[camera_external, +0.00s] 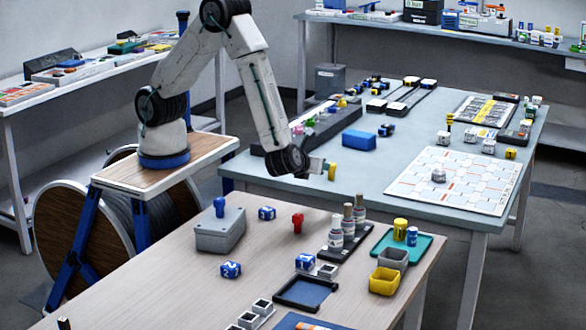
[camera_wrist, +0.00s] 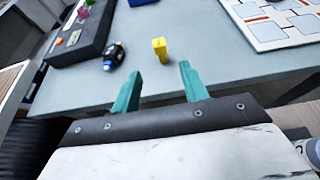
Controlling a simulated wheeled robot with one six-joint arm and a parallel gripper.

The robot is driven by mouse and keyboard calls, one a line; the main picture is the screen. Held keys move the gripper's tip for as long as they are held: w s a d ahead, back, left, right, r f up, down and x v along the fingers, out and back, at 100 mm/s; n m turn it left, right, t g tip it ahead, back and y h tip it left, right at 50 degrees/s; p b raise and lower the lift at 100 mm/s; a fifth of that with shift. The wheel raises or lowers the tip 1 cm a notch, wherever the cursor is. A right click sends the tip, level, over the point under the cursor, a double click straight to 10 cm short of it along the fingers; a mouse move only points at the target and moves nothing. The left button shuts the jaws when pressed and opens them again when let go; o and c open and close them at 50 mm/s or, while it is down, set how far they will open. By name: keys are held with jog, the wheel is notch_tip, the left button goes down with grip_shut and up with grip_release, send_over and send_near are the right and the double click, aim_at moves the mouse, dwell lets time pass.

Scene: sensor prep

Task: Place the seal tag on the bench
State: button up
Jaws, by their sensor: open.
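A small yellow piece (camera_external: 332,171), which may be the seal tag, shows just right of my gripper, near the front edge of the blue-grey bench (camera_external: 400,165). In the wrist view the yellow piece (camera_wrist: 160,49) appears upright beyond the fingertips, in the gap between them. I cannot tell whether it touches the bench. My gripper (camera_external: 320,165) is over the bench's near-left edge. Its teal fingers (camera_wrist: 157,84) are spread apart with nothing between them. The arm hides part of the bench behind it.
A black and blue item (camera_wrist: 113,57) lies left of the yellow piece. A dark rack with coloured pieces (camera_external: 310,125) and a blue box (camera_external: 359,140) are behind. A white patterned board (camera_external: 455,180) lies right. The wooden table (camera_external: 160,275) in front holds bottles, trays and blocks.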

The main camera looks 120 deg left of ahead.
jog(key=s+r+n+g+h, duration=0.3)
jog(key=s+r+n+h, duration=0.2)
jog(key=s+r+n, duration=0.65)
jog(key=s+d+r+n+t+h, duration=0.2)
jog(key=s+d+r+n+h, duration=0.1)
jog(key=s, duration=0.6)
jog(key=s+d+r+n+t+h, duration=0.2)
jog(key=s+d+r+h, duration=0.3)
jog(key=s+r, duration=0.3)
jog(key=shift+s+d+n, duration=0.7)
jog(key=shift+s+n, duration=0.05)
jog(key=shift+s, duration=0.3)
